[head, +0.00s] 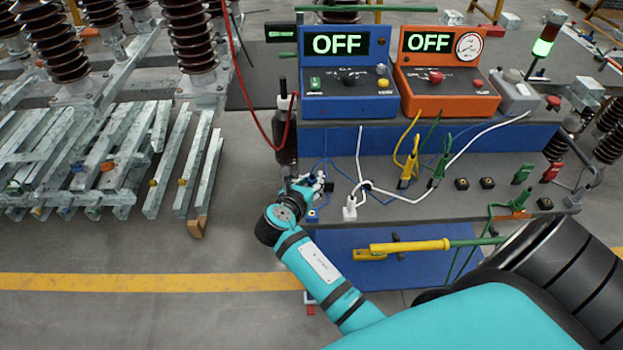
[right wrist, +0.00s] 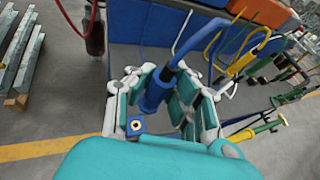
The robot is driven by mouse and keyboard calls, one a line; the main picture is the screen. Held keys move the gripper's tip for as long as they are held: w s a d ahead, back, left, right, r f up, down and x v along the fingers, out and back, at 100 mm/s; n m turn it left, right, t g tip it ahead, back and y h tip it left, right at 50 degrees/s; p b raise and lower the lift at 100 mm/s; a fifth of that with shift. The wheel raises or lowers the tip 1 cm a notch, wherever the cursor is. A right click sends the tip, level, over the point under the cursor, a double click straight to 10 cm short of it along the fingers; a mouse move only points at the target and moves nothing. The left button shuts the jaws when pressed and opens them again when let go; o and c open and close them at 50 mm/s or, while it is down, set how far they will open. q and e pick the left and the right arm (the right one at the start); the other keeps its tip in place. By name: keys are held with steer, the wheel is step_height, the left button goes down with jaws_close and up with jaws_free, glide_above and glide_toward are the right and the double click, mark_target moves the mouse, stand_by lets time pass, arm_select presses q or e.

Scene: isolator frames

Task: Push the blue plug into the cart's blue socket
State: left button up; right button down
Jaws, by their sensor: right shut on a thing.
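My right gripper (head: 318,184) is at the left front of the cart's grey top. In the right wrist view its fingers (right wrist: 158,96) are shut around the blue plug (right wrist: 154,92), whose cable rises from its back end. The plug is tilted, its lower end toward the blue socket (right wrist: 137,125), a small square block with a round dark hole. The plug's tip is close to the socket but appears outside the hole; the exact gap is unclear. The socket (head: 312,216) also shows in the head view just below the gripper, where the fingers mostly hide the plug. My left gripper is out of view.
The cart (head: 480,160) carries a blue OFF box (head: 345,85) and an orange OFF box (head: 440,80). A white plug (head: 349,210), a yellow plug (head: 407,168) and a green plug (head: 440,170) stand right of the gripper, with loose cables. A red cable hangs at the left.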

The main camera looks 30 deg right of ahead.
steer(key=shift+r+p, duration=0.15)
steer(key=shift+p, duration=0.45)
steer(key=shift+a+f, duration=0.1)
steer(key=shift+f, duration=0.1)
steer(key=shift+f+b, duration=1.45)
steer(key=shift+f, duration=1.4)
steer(key=shift+p, duration=0.5)
steer(key=shift+p, duration=0.35)
steer(key=shift+p, duration=0.4)
steer(key=shift+f+b, duration=0.65)
steer(key=shift+f, duration=0.8)
